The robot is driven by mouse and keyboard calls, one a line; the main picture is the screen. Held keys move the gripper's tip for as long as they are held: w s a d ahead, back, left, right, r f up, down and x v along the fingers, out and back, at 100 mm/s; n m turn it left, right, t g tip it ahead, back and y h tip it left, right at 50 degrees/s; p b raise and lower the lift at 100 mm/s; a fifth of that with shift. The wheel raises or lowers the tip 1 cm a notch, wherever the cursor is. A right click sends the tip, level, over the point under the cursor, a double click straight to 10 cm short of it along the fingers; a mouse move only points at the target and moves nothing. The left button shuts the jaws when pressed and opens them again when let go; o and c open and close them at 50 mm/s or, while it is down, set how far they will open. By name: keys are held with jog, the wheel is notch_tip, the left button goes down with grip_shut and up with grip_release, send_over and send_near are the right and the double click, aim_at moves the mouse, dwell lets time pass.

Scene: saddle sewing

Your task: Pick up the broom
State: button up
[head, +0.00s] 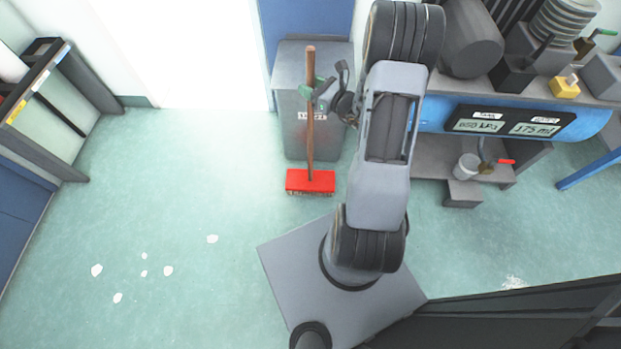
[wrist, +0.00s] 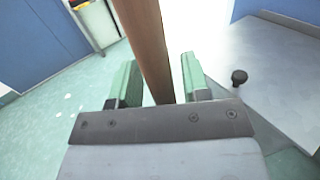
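The broom stands upright in the head view, with a brown wooden handle (head: 310,130) and a red head (head: 311,181) on the floor. It is in front of a grey bin. My gripper (head: 315,88) is at the upper part of the handle. In the wrist view the handle (wrist: 147,40) runs between the two green fingers of my gripper (wrist: 160,65). A gap shows between the handle and the right finger, so the gripper looks open around it. The broom head is out of the wrist view.
The grey bin (head: 290,75) with a label is right behind the broom. A blue tank (head: 436,113) with gauges and a shelf of parts stand on the right. White spots (head: 168,271) dot the open floor at left.

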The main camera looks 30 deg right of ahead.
jog(key=c, duration=0.7)
jog(key=shift+c, duration=0.2)
jog(key=shift+r, duration=0.2)
